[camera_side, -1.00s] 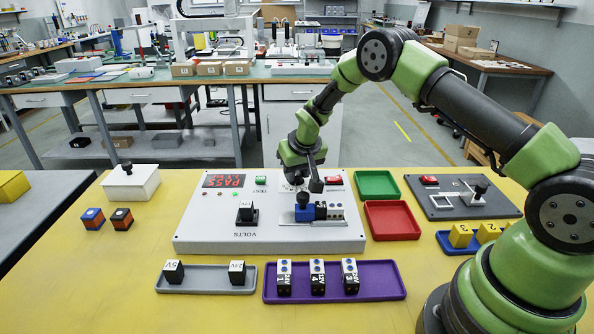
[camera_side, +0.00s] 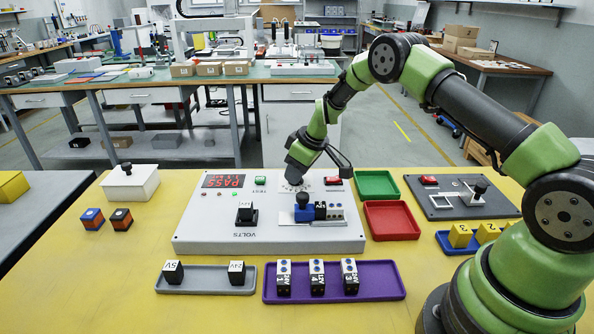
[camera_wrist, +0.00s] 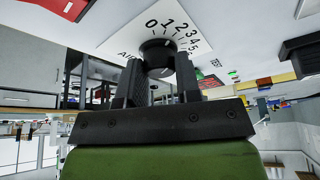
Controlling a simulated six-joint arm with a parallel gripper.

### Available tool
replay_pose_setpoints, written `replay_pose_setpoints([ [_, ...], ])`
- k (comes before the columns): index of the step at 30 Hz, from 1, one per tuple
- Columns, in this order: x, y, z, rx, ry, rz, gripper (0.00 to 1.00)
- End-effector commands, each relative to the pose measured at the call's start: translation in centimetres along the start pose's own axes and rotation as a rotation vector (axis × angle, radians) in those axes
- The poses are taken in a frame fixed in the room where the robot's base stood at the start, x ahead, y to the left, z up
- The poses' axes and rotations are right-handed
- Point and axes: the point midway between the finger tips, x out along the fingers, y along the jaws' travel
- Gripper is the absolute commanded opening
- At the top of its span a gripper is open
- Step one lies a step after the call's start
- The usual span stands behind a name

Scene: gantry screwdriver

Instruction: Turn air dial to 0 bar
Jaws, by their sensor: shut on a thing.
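I cannot make out which number the knob points to. In the side view my gripper (camera_side: 297,181) is tilted down at the back of the light grey panel (camera_side: 210,225), and it hides most of the dial.
A red switch (camera_side: 332,181) is just right of my gripper. A green button (camera_side: 260,180) and a red display reading PASS (camera_side: 223,181) are to the left. A blue block with a black knob (camera_side: 303,210) stands in front. Green (camera_side: 376,197) and red (camera_side: 392,234) trays lie to the right.

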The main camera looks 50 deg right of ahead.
Motion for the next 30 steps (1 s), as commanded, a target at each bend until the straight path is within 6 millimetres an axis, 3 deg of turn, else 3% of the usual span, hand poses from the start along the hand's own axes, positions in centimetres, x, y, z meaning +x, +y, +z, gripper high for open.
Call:
replay_pose_setpoints([
  [15, -0.01, 0.19, -0.02, -0.387, -0.001, -0.16, 0.08],
  [30, -0.04, 0.21, -0.01, -0.515, -0.003, -0.213, 0.08],
])
